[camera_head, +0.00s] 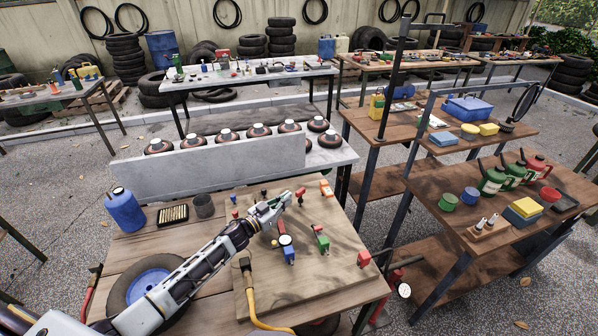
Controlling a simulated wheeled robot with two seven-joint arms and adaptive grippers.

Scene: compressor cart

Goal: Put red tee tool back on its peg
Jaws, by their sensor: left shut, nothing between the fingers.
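A small red tool (300,194) with a tee-like top stands on the wooden board (340,285) of the near bench, just right of my left gripper. My left gripper (284,201) reaches in from the left over the board's upper part. It is shut and empty, its tips close to the red tool. I cannot tell whether they touch it. The picture is too small to show whether the red tool sits on a peg. My right gripper is not in view.
On the board are a green fitting (322,243), a blue gauge fitting (288,252), an orange block (326,188), a red block (363,258) and a yellow hose (250,295). A grey panel (210,168) rises behind. A blue jug (125,210) stands at left.

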